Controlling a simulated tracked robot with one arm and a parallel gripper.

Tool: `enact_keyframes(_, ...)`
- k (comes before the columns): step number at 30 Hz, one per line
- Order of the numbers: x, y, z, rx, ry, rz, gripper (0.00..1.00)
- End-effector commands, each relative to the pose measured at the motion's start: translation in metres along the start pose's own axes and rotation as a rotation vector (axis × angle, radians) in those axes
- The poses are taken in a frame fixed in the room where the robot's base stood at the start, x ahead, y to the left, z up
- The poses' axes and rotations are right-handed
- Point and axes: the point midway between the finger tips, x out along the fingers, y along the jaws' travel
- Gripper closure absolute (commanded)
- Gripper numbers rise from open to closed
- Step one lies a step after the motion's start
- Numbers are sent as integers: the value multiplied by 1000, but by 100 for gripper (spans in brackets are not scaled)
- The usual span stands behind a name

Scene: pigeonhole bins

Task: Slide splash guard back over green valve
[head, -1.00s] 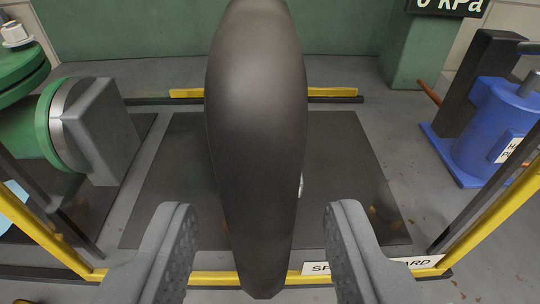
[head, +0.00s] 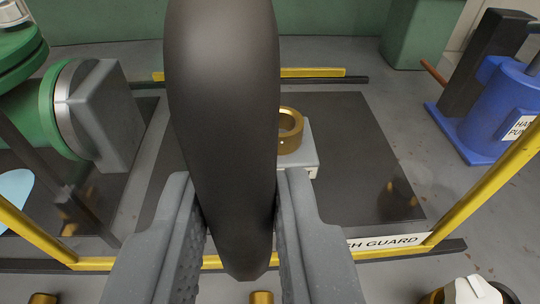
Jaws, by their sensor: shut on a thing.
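A long, dark, rounded handle (head: 221,110) fills the middle of the head view. My gripper (head: 238,195) is shut on its lower part, one grey finger on each side. A yellow-framed guard with a label ending in "GUARD" (head: 385,243) spans the view beyond the fingers. Where the handle joins the guard is hidden. The green valve body (head: 18,65) is at the upper left, cut off by the picture edge. Its flange meets a grey block (head: 105,110).
A brass ring (head: 290,130) on a pale block is just right of the handle. A blue hand pump (head: 500,105) stands at the right. A green wall (head: 330,20) closes the back. Brass and white fittings (head: 470,291) show at the bottom right. Grey floor is clear before the pump.

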Motion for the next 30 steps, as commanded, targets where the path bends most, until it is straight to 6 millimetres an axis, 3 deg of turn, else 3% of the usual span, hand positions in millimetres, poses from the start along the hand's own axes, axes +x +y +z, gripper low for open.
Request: enact_keyframes(30, 0, -142, -2, -5, 4, -6, 100)
